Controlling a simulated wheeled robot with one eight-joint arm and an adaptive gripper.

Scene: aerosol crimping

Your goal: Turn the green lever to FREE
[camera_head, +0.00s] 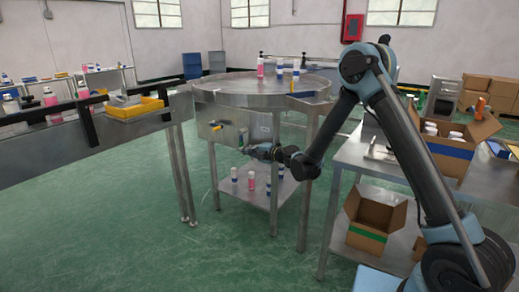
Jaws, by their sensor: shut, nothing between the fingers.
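A round steel table (230,95) stands in the middle with a steel control panel (234,116) under its top. A small yellow part (216,128) shows on the panel's left side. Small darker parts sit on the panel just above my gripper; I cannot tell which of these is the green lever or which way it points. My gripper (250,150) is at the panel's lower front, reaching in from the right. It is shut and empty. It is too small in the view to tell whether it touches the panel or a lever.
Bottles stand on the round table and on its lower shelf (258,186). A conveyor (60,144) with a yellow tray (135,108) is at left. A steel bench (345,152) with cardboard boxes (455,143) is at right. The green floor in front is clear.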

